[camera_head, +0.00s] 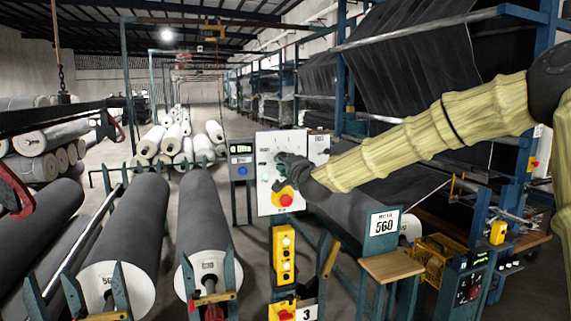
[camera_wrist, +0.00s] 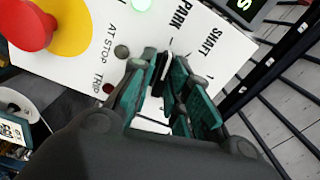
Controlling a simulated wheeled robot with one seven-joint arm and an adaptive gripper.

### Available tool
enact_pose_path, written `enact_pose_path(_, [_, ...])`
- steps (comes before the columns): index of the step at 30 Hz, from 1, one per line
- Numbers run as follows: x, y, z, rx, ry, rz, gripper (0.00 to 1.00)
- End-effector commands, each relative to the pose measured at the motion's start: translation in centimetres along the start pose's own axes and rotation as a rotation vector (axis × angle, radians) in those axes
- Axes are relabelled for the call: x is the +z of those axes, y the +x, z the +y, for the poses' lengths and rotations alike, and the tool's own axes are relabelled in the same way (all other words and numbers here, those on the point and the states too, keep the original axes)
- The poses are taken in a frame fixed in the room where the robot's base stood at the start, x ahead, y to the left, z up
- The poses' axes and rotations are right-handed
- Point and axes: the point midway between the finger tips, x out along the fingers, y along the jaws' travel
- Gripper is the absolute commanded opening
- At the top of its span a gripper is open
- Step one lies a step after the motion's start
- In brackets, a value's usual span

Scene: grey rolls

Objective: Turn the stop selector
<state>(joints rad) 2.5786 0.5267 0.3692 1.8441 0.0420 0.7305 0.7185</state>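A white control panel (camera_head: 266,150) stands upright near the middle of the head view. My gripper (camera_head: 290,166) is in front of its face and hides part of it. In the wrist view, the panel (camera_wrist: 92,62) has printed words such as PARK, SHAFT, AT STOP and TRIP. A narrow black selector handle (camera_wrist: 160,76) shows between the teal fingers of my gripper (camera_wrist: 164,62). The fingers stand on both sides of it with a small gap of white panel visible. I cannot tell whether they touch the handle. The foot of the handle is hidden.
A red mushroom button (camera_wrist: 30,24) on a yellow disc is close on the same panel; it also shows in the head view (camera_head: 286,200). A lit green lamp (camera_wrist: 141,4) is on the panel. Large grey rolls (camera_head: 206,215) lie to the left.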

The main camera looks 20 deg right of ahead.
Motion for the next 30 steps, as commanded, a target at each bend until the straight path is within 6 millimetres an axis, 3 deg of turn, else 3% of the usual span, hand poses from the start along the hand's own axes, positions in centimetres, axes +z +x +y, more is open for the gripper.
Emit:
enact_pose_path(14, [-0.1,-0.6,-0.2,-0.003,0.002,0.002,0.32])
enact_pose_path(30, [-0.1,-9.4,-0.1,-0.002,0.002,0.0,0.32])
